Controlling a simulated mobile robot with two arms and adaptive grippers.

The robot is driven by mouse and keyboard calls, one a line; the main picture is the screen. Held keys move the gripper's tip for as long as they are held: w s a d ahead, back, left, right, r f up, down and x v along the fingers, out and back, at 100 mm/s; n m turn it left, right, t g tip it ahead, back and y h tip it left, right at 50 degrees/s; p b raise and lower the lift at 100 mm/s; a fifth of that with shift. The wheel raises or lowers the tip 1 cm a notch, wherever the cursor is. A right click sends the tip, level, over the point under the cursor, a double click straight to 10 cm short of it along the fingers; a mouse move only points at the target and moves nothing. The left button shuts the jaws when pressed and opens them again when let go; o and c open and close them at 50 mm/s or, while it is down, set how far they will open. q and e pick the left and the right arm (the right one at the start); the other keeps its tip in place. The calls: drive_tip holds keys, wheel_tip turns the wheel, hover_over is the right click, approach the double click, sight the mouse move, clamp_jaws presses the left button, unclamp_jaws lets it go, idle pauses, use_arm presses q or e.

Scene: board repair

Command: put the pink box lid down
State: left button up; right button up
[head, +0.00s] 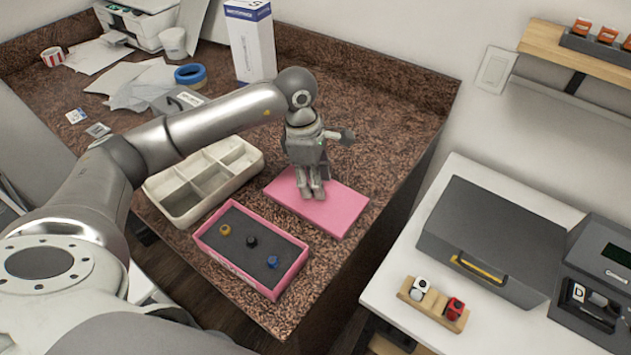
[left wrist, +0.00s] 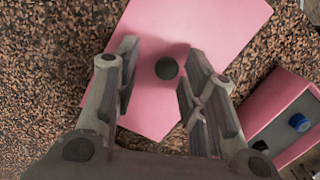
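The pink box lid (head: 335,208) lies flat on the brown speckled counter, just beyond the open pink box (head: 212,245). My left gripper (head: 313,190) is directly above the lid, pointing down. In the left wrist view the lid (left wrist: 205,25) carries a round dark knob (left wrist: 167,68). The fingers of my left gripper (left wrist: 163,72) are spread on both sides of the knob, with visible gaps, so it is open. In the head view the gripper hides the knob. My right gripper is not in view.
The pink box holds dark foam with yellow, black and blue knobs. A pale compartment tray (head: 180,204) stands left of the lid. A tall white-blue box (head: 251,45) stands behind. The counter's right edge is near, with a white table (head: 400,345) beyond.

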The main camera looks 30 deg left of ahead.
use_arm(q)
wheel_tip(320, 180, up, 11)
drive_tip(key=a+b, duration=0.1)
drive_tip(key=shift+s+a+b, duration=0.2)
drive_tip(key=shift+a+b, duration=0.1)
drive_tip(key=shift+b, duration=0.1)
